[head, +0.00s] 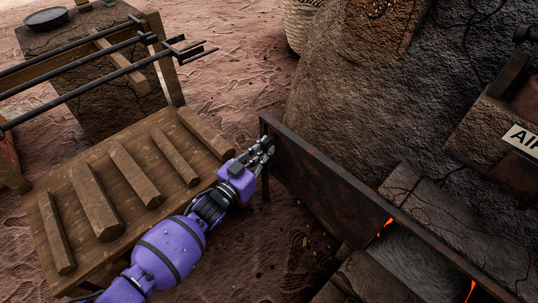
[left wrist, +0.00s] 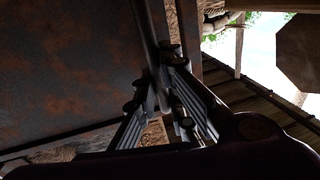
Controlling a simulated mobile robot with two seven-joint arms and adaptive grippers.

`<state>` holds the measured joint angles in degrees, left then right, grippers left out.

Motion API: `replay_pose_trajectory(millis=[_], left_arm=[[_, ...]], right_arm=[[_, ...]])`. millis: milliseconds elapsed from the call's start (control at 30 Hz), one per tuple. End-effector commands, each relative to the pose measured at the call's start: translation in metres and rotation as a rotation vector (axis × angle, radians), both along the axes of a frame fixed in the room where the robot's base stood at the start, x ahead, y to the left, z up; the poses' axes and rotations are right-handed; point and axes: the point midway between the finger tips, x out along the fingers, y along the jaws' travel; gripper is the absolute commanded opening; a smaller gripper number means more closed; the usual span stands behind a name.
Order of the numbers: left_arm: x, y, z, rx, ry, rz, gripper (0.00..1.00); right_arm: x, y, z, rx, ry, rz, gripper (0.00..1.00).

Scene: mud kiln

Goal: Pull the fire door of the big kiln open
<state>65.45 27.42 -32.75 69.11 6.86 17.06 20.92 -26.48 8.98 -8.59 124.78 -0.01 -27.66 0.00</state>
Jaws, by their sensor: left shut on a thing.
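The fire door (head: 325,185) is a dark, rusty metal panel running from the middle of the head view toward the lower right. An orange glow (head: 387,223) shows along its far side, beside the masonry of the big kiln (head: 350,100). My left gripper (head: 264,150) is at the door's left end, shut on the upright bar handle there. In the left wrist view the handle (left wrist: 146,30) runs up from between the fingers (left wrist: 165,90), and the rusty door face (left wrist: 60,65) fills the left side. My right gripper is not in view.
A wooden bench (head: 150,170) with several wooden bars stands close to the left of my left arm. Long metal rods (head: 90,75) rest on a wooden rack behind it. A woven basket (head: 300,22) stands at the back. Sandy ground (head: 235,75) lies open between bench and kiln.

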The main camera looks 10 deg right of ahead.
Motion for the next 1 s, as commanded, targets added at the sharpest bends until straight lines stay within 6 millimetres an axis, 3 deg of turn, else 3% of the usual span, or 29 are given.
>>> replay_pose_trajectory(millis=[367, 400, 533, 833, 1000], left_arm=[[0.002, 0.003, -0.001, 0.004, 0.001, 0.002, 0.00], [0.002, 0.003, -0.001, 0.003, 0.001, 0.003, 0.15], [0.001, 0.002, -0.001, 0.002, 0.001, 0.002, 0.29], [0.000, 0.002, -0.001, 0.001, 0.001, 0.000, 0.29], [-0.013, 0.014, -0.002, 0.002, 0.002, 0.001, 0.29]], right_arm=[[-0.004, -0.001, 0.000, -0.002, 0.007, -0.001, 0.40], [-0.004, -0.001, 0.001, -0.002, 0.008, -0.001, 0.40], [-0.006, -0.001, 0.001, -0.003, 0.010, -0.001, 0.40], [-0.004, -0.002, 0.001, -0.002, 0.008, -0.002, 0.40], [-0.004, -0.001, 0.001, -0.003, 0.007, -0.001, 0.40]])
